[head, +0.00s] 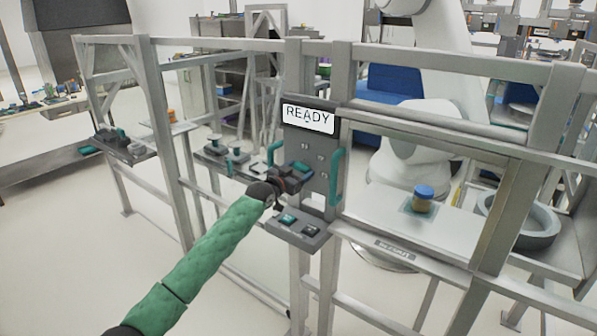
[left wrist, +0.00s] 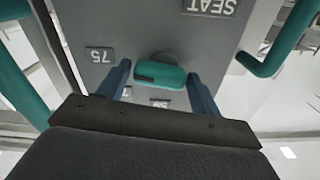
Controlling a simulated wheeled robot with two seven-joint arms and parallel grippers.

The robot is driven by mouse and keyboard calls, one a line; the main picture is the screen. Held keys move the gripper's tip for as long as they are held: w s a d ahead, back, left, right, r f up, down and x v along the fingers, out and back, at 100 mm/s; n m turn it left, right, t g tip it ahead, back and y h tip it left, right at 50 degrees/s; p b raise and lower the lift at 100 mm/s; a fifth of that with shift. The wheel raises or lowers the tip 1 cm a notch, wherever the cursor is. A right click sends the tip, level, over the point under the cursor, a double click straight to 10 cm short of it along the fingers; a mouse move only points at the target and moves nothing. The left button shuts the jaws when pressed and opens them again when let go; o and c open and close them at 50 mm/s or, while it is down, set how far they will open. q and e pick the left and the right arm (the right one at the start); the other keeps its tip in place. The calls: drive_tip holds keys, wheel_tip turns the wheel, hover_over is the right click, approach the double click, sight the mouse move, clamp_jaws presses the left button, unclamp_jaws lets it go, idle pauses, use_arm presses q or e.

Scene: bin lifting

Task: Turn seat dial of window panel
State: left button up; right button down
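The window panel (head: 318,150) is a grey upright plate on the metal frame, below a display reading READY (head: 308,118). The seat dial (left wrist: 160,75) is a teal knob lying crosswise in the left wrist view, below an upside-down SEAT label (left wrist: 210,6). My left gripper (head: 292,180) is at the panel in the head view. In the left wrist view its two blue fingers (left wrist: 160,88) stand apart on either side of the dial, with a narrow gap at left; contact at right is unclear. My right gripper is not in view.
Teal handles (head: 337,176) flank the panel. A small ledge with buttons (head: 300,229) juts out below my gripper. Metal rails (head: 450,68) run across the front. Behind them are a blue-lidded jar (head: 424,198), a grey round basin (head: 520,222) and a white robot arm (head: 445,60).

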use_arm(q)
drive_tip(key=c, duration=0.6)
